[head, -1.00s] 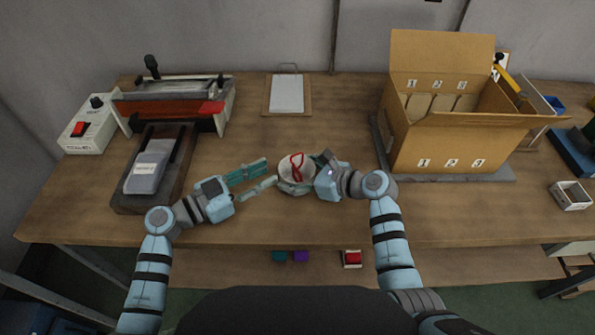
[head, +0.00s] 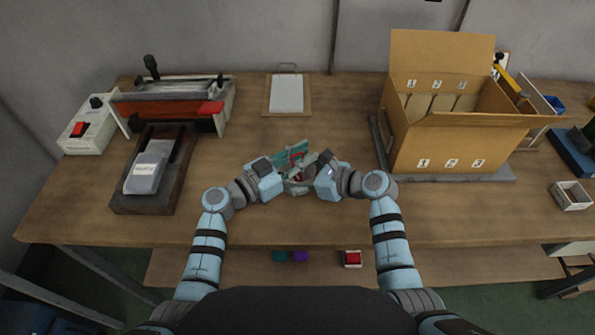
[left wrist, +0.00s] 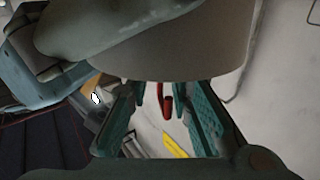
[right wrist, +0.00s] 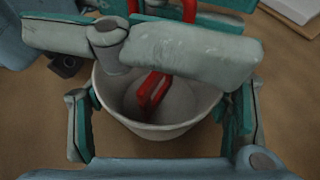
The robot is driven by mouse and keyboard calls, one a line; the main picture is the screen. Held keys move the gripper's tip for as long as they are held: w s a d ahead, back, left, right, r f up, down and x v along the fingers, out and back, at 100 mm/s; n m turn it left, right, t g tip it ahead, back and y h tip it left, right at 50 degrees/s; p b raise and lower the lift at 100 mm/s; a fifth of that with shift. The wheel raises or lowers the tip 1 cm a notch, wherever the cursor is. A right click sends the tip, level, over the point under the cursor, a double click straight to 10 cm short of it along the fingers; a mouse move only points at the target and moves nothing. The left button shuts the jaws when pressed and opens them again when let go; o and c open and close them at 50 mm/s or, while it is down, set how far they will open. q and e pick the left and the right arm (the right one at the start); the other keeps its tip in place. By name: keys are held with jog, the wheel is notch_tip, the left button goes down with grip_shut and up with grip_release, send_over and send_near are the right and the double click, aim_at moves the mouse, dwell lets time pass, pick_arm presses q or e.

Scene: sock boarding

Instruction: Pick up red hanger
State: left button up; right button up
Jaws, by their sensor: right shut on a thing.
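The red hanger (right wrist: 152,92) stands inside a white cup (right wrist: 165,131), its lower part showing there in the right wrist view. Its upper part rises behind a grey-and-teal finger of my left gripper. In the left wrist view the hanger (left wrist: 167,106) is between the two teal finger pads of my left gripper (left wrist: 162,118), with gaps on both sides, so the gripper is open around it. My right gripper (right wrist: 162,108) is shut on the cup, one finger on each side. In the head view the cup (head: 297,189) is mostly hidden by both grippers.
A cardboard box (head: 455,147) stands open at the back right. A clipboard (head: 287,95) lies at the back middle. A red-and-grey sealing machine (head: 170,108) and a grey device on a dark base (head: 148,168) are at left. The table between them is clear.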

pick_arm(q)
grip_shut()
notch_tip(320, 180, up, 10)
pick_arm(e)
jog(key=o, duration=1.2)
